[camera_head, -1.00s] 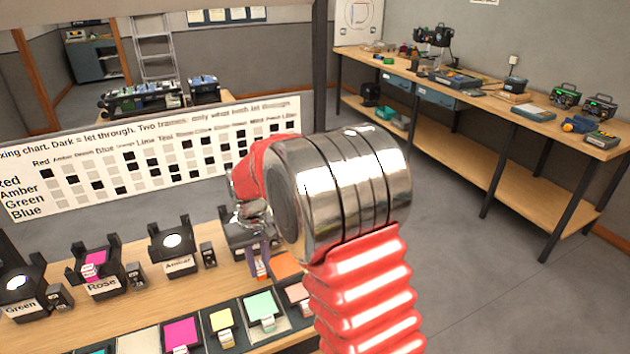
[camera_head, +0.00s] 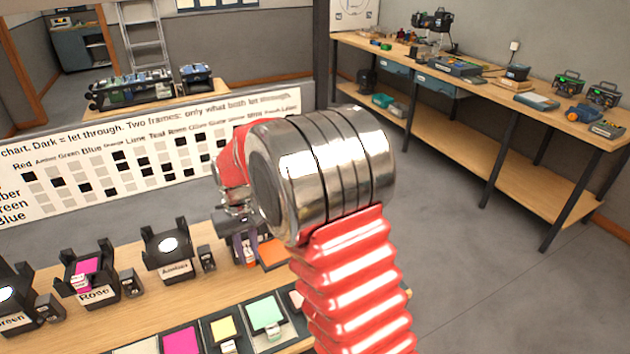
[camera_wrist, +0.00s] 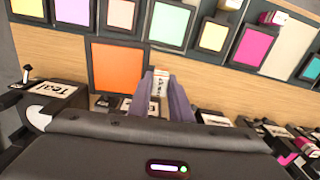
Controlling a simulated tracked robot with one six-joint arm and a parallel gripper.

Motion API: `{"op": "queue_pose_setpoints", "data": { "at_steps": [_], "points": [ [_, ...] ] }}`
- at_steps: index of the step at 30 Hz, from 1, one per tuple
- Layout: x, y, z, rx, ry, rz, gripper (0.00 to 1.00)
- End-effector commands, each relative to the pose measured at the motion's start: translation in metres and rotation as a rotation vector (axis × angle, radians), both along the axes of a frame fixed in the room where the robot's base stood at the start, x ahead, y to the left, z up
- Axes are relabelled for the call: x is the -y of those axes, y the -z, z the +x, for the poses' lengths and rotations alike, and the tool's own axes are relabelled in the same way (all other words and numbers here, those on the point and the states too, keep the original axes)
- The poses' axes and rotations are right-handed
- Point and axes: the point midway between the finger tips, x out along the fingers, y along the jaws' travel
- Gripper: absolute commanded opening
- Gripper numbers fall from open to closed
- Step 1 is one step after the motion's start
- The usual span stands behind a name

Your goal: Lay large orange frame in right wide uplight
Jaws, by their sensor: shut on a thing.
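The large orange frame (camera_wrist: 117,68) is a dark-edged square with an orange sheet. My gripper (camera_wrist: 160,82) is shut on its small white labelled tab at one side. The frame hangs over the table in the wrist view. In the head view a strip of the orange frame (camera_head: 272,253) shows beside my gripper (camera_head: 248,255), left of my red arm. A dark uplight (camera_wrist: 58,92) labelled Teal shows at the left of the wrist view, partly hidden by my gripper body. In the head view my arm hides most of the area right of the Amber uplight (camera_head: 170,252).
The Rose uplight (camera_head: 92,275) and the Green uplight (camera_head: 12,300) stand left of Amber. A front row holds magenta (camera_head: 181,342), yellow (camera_head: 223,328) and mint (camera_head: 264,312) frames. The mixing chart (camera_head: 150,160) stands behind the table. A workbench (camera_head: 480,110) is at the right.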

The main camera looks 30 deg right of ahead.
Motion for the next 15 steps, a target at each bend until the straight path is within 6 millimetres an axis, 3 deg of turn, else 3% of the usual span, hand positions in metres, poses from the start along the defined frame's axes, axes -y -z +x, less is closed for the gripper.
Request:
{"op": "queue_pose_setpoints", "data": {
  "at_steps": [11,15],
  "points": [
    [0.017,-0.001,0.0,0.001,0.032,0.0,0.0],
    [0.036,-0.004,0.001,0.002,0.059,0.0,0.0]
  ]
}}
